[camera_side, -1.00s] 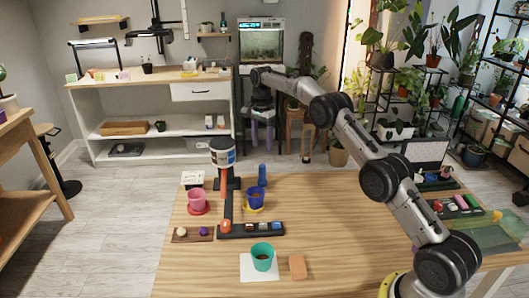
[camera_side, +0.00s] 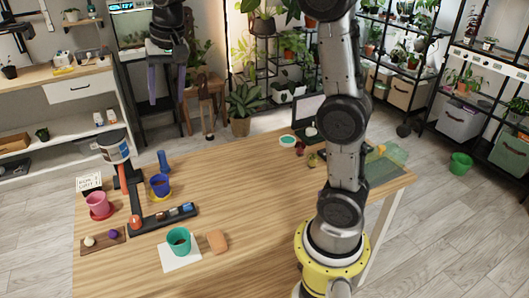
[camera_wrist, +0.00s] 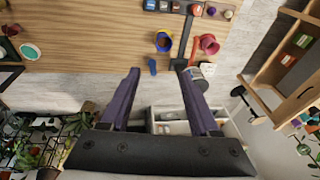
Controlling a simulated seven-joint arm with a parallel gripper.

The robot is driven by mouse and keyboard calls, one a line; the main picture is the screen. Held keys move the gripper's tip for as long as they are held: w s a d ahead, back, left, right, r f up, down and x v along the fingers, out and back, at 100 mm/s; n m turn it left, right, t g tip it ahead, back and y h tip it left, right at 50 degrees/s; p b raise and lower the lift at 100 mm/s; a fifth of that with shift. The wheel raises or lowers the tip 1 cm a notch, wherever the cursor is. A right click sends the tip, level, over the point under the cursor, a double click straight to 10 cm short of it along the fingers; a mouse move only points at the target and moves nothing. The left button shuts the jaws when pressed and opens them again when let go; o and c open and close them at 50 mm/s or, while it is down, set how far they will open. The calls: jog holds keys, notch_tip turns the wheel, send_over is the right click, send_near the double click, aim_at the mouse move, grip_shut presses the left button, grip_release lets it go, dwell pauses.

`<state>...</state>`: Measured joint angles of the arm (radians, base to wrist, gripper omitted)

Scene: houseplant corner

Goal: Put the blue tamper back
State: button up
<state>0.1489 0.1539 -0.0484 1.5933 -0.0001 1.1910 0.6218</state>
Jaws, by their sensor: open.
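A blue upright piece (camera_side: 163,160), which looks like the blue tamper, stands on the table behind the blue pot (camera_side: 160,184). It also shows in the wrist view (camera_wrist: 152,66). A black rack (camera_side: 150,226) holding several small coloured pieces lies in front of the blue pot; it shows in the wrist view (camera_wrist: 211,13) at the top edge. My gripper (camera_side: 167,98) is open, pointing down, empty, and well above the table's back edge. Its two purple fingers (camera_wrist: 160,74) are spread wide in the wrist view, with the blue piece between their tips in the picture but apart from them.
A tall black stand with a labelled jar (camera_side: 116,150) rises beside the blue piece. The table's middle (camera_side: 245,180) is clear.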

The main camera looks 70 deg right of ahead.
jog(key=s+a+f+n+t, duration=0.1)
jog(key=s+a+f+n, duration=0.1)
jog(key=s, duration=0.6)
jog(key=s+a+f+n+t, duration=0.1)
jog(key=s+n, duration=0.3)
jog(key=s, duration=0.5)
jog(key=s+a+f+n, duration=0.2)
jog(key=s+a+f, duration=0.1)
jog(key=s, duration=0.5)
jog(key=shift+s+a+f+n+t, duration=0.15)
jog(key=shift+s+f+n+t, duration=0.05)
jog(key=shift+f+n+t, duration=0.25)
